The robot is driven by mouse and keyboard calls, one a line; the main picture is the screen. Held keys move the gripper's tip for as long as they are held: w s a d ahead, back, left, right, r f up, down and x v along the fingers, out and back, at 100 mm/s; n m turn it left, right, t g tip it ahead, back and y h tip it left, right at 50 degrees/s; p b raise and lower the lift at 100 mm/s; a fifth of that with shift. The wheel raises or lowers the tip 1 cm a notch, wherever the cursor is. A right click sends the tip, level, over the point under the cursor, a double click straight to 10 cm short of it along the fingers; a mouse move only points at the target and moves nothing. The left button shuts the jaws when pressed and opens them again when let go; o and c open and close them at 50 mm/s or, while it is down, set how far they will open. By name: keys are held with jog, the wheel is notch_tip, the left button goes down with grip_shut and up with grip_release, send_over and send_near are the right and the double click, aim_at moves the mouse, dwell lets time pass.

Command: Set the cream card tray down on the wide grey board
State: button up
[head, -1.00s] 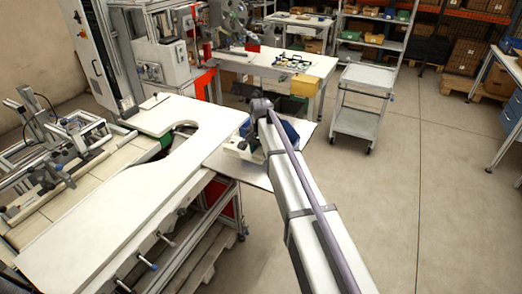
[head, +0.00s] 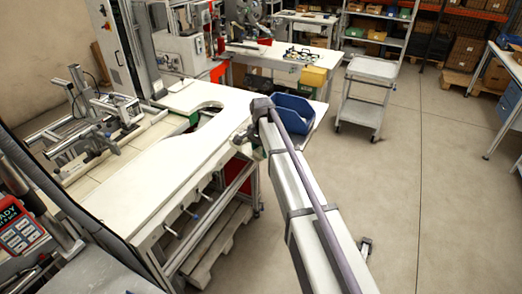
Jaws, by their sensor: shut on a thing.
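My arm runs up from the lower right of the head view to a dark grey joint near the centre. Beyond that joint the arm is mostly hidden behind itself, and I cannot make out my gripper or its fingers. I cannot make out the cream card tray either. I cannot tell for sure which surface is the wide grey board. A pale flat surface (head: 318,112) shows in part behind my arm, under a blue bin (head: 292,113).
A long white worktop (head: 165,190) with a rounded cut-out fills the left middle. Metal fixtures (head: 95,110) stand on the bench left of it. A red device (head: 20,232) is at the lower left edge. A grey cart (head: 365,95) stands behind. Floor at right is open.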

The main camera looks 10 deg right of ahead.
jog(key=shift+w+m, duration=0.2)
jog(key=shift+m, duration=0.6)
jog(key=shift+a+m, duration=0.1)
jog(key=shift+m, duration=0.7)
jog(key=shift+f+m+b, duration=0.4)
jog(key=shift+m+b, duration=0.1)
jog(key=shift+m, duration=0.5)
jog(key=w+f+m+b, duration=0.3)
jog(key=f+m+b, duration=0.7)
jog(key=f+b, duration=0.3)
jog(key=shift+w+a+f, duration=0.2)
jog(key=shift+a, duration=0.05)
